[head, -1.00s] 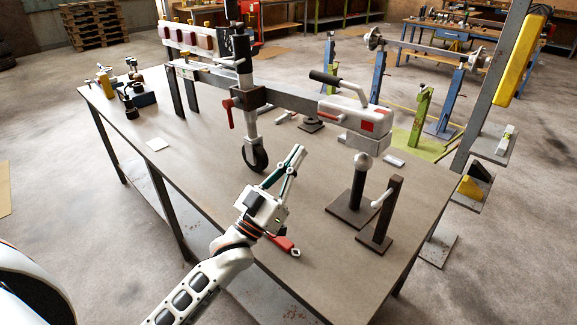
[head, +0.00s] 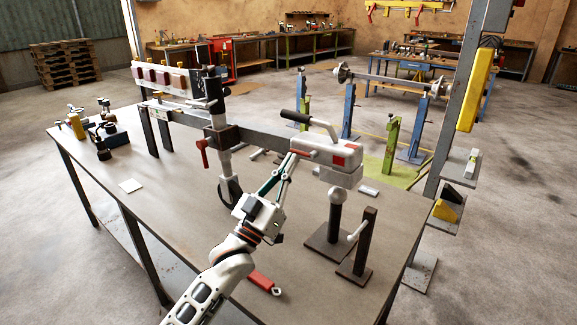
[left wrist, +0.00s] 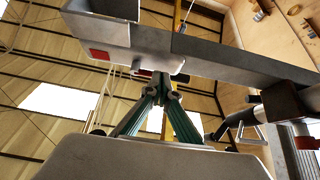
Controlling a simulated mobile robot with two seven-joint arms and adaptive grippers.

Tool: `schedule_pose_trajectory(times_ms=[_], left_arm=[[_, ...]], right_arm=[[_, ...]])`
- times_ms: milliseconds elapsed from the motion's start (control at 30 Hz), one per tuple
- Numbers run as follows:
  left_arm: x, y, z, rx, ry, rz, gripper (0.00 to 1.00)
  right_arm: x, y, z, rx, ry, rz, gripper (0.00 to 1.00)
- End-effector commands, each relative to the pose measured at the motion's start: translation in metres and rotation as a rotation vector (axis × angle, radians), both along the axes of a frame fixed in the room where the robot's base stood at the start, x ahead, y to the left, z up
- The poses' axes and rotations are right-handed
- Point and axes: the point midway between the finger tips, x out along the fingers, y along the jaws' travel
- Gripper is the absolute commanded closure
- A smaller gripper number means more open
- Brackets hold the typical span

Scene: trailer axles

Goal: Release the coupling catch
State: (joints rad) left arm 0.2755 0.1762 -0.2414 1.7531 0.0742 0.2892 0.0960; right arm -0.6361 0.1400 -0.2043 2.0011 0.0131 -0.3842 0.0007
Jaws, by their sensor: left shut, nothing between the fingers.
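The pale grey coupling (head: 328,172) sits over a ball on a dark post (head: 335,215). It has a black-gripped handbrake lever (head: 296,117), a pale curved handle (head: 325,126) and red patches. A small red piece (head: 303,153) shows at its near left side; I cannot tell whether it is the catch. My left gripper (head: 290,158) points up beside that side, its fingers together and empty. In the left wrist view the closed fingertips (left wrist: 161,78) are just below the coupling (left wrist: 130,38) and drawbar (left wrist: 235,62); contact cannot be told. My right gripper is not in view.
A jockey wheel (head: 229,190) with a red clamp handle stands left of my gripper. A dark post with a pale lever (head: 362,240) is at the right. A red tool (head: 264,282) lies at the table's (head: 170,215) front edge. The table's left middle is mostly clear.

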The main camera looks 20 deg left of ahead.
Motion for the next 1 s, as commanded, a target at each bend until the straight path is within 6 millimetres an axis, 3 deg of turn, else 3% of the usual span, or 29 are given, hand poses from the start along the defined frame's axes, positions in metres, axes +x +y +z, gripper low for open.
schedule_pose_trajectory(times_ms=[467,1000], left_arm=[[0.0007,0.0019,0.0038,0.073,-0.027,0.0,1.0],[0.0012,0.0038,0.009,0.174,-0.063,0.001,1.0]], right_arm=[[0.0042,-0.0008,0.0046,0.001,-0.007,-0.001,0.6],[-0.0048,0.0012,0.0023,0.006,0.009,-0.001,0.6]])
